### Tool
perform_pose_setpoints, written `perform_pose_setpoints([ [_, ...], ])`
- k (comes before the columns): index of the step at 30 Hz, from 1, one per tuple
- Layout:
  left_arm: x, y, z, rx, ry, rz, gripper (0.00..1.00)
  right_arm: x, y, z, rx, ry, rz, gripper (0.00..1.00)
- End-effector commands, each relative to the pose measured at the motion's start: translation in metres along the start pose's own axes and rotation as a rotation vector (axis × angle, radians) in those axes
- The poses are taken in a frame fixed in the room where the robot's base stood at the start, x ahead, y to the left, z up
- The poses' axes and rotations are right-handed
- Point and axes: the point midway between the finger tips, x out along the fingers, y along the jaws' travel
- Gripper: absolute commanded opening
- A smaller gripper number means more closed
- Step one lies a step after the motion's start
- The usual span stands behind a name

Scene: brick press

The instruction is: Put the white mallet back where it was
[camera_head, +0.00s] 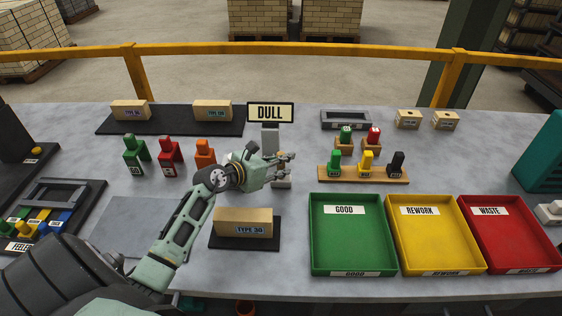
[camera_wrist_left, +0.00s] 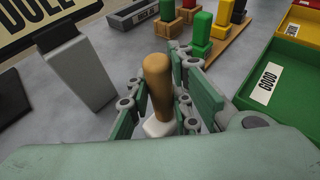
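The white mallet shows in the left wrist view as an upright wooden handle (camera_wrist_left: 158,85) with a white head below it. My left gripper (camera_wrist_left: 160,85) has its fingers close on both sides of the handle and looks shut on it. In the head view my left gripper (camera_head: 288,167) is in front of the DULL sign (camera_head: 270,113), above the middle of the table. There the handle is hidden behind the hand, and a pale block (camera_head: 282,183) shows just below the fingers. My right gripper is not in view.
A TYPE 3D brick (camera_head: 243,222) on a dark mat is close in front of the hand. Green (camera_head: 352,268), yellow (camera_head: 437,265) and red (camera_head: 522,262) trays stand at the right. Stamps stand on a wooden rack (camera_head: 363,180) and at the left. A bare grey area (camera_head: 135,225) lies at the front left.

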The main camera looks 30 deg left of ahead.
Motion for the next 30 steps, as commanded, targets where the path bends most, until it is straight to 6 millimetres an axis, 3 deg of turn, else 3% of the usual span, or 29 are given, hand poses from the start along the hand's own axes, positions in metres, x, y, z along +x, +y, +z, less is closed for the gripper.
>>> perform_pose_setpoints([
  [6,0.000,0.000,0.000,0.000,0.001,0.000,0.37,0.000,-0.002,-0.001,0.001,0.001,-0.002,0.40],
  [17,-0.003,0.000,0.003,0.000,0.001,0.000,0.37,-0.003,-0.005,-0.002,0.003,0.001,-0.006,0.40],
  [20,-0.016,0.001,0.001,0.002,0.003,0.001,0.37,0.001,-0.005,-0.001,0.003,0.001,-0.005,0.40],
  [30,-0.087,0.000,0.000,0.003,0.003,0.000,0.37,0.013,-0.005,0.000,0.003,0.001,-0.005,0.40],
])
